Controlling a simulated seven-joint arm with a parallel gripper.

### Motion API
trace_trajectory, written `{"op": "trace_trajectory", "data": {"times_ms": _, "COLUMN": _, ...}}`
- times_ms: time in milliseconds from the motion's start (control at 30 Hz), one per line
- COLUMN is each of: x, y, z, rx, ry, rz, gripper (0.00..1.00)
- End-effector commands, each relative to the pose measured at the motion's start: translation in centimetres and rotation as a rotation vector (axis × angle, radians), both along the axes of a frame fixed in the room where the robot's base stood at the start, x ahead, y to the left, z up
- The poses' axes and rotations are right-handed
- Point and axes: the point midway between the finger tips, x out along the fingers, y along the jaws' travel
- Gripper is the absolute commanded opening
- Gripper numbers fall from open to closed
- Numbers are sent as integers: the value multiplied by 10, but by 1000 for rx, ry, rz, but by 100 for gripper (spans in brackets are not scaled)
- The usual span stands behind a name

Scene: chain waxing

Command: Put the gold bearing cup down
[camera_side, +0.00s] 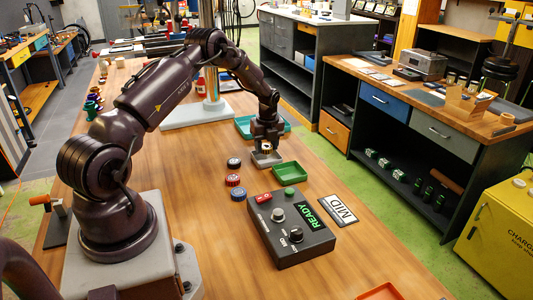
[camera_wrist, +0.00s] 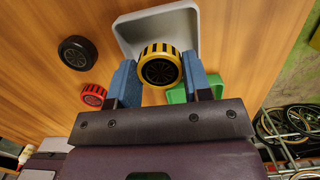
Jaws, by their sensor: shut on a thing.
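The gold bearing cup (camera_wrist: 161,66) has a ribbed gold rim and a black centre. My gripper (camera_side: 266,145) is shut on it, with one blue finger on each side in the wrist view. A grey tray (camera_wrist: 128,36) lies behind and below the cup in that view. In the side view my gripper points down over the same grey tray (camera_side: 272,163), with the cup low between the fingers. I cannot tell whether the cup touches the tray floor.
A black cup (camera_side: 233,163), a red cup (camera_side: 233,180) and a blue cup (camera_side: 238,195) stand left of the grey tray. A green tray (camera_side: 290,173) is close in front. A control box (camera_side: 290,238) reading READY and a MID card (camera_side: 338,211) lie nearer. A teal tray (camera_side: 243,127) is behind.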

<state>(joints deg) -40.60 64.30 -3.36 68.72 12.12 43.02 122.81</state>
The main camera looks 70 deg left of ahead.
Motion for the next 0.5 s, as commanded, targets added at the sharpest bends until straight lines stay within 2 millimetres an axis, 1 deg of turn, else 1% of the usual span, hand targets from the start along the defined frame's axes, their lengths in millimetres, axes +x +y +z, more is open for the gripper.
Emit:
{"op": "trace_trajectory", "data": {"times_ms": 200, "x": 1, "y": 1, "z": -29, "rx": -2, "ry": 3, "rz": 0, "gripper": 18}}
{"op": "trace_trajectory", "data": {"times_ms": 233, "x": 1, "y": 1, "z": -32, "rx": -1, "ry": 2, "rz": 0, "gripper": 18}}
{"op": "trace_trajectory", "data": {"times_ms": 500, "x": 1, "y": 1, "z": -33, "rx": 0, "ry": 0, "rz": 0, "gripper": 18}}
